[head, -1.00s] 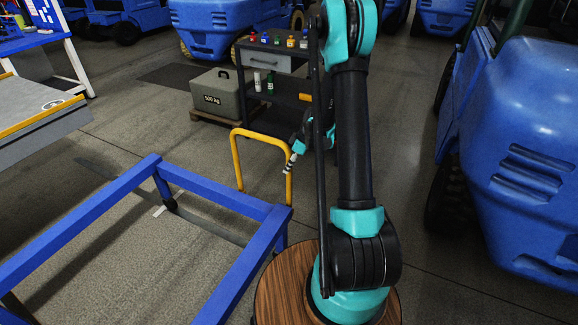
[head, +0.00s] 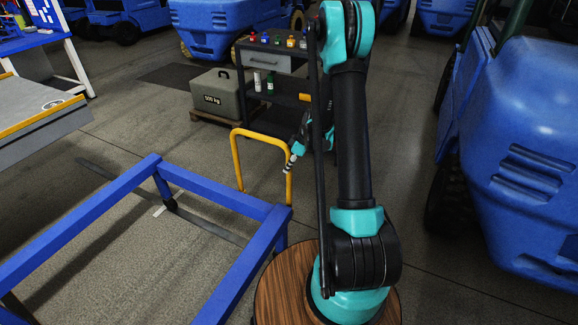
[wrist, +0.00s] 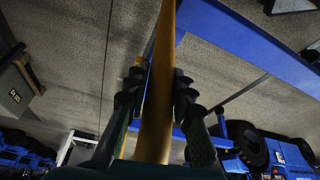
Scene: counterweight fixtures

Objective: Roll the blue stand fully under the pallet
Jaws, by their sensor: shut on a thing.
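The blue stand (head: 215,194) is a low rectangular frame on legs with castors, at the lower left of the head view. A yellow hoop handle (head: 237,160) rises at its far right corner. My gripper (head: 287,169) is at the handle's right upright. In the wrist view my gripper (wrist: 158,80) is shut on the yellow handle (wrist: 153,135), one finger on each side, with a blue beam (wrist: 235,40) close by. A grey slab with a yellow edge (head: 40,114), possibly the pallet, lies at the left, apart from the stand. What is under it is hidden.
A 500 kg block (head: 214,97) on a wooden base and a dark cart (head: 283,62) stand beyond the handle. A large blue vehicle (head: 520,160) is close on the right. A blue-topped table (head: 30,42) is at the far left. Floor between stand and slab is open.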

